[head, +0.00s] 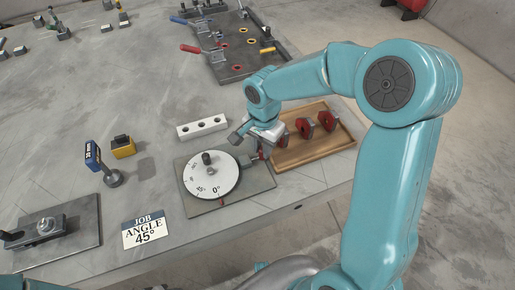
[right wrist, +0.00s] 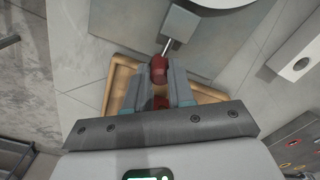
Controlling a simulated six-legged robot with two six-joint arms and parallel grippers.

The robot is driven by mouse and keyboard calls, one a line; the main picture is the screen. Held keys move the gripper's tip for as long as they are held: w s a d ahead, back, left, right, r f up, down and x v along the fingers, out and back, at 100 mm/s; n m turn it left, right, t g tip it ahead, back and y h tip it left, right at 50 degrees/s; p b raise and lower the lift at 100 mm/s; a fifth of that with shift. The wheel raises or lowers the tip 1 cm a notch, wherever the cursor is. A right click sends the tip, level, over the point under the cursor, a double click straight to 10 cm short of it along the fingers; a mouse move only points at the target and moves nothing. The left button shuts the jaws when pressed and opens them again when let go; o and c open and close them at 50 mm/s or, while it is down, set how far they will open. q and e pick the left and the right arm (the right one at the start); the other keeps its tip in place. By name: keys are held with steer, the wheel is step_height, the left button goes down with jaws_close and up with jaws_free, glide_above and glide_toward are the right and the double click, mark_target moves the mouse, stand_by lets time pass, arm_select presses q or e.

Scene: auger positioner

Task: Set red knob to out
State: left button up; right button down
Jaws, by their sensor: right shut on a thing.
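The red knob (right wrist: 159,69) sits on the end of a thin metal shaft that runs to a grey block (right wrist: 187,37) in the right wrist view. My right gripper (right wrist: 158,84) is shut on the knob, with a finger on each side of it. In the head view the right gripper (head: 259,151) is at the right side of the dial base (head: 259,184) and hides much of the knob. The white round dial (head: 211,184) on that base has a 0° mark toward the front and a dark post on top. My left gripper is not in view.
A wooden tray (head: 332,148) with red-and-dark pieces lies right of the dial, close under my right arm. A white block with holes (head: 202,127) stands behind the dial. A sign reading JOB ANGLE 45° (head: 147,231) lies in front left. Fixtures stand on the far table.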

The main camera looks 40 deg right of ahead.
steer(key=shift+d, duration=0.15)
steer(key=c, duration=1)
jaws_free()
steer(key=shift+d, duration=0.1)
steer(key=shift+o, duration=0.2)
steer(key=shift+s+d, duration=0.1)
steer(key=shift+a+r, duration=0.1)
steer(key=shift+a, duration=0.1)
step_height(320, 180, up, 16)
steer(key=p, duration=0.1)
steer(key=shift+p, duration=0.4)
steer(key=shift+d+r, duration=0.1)
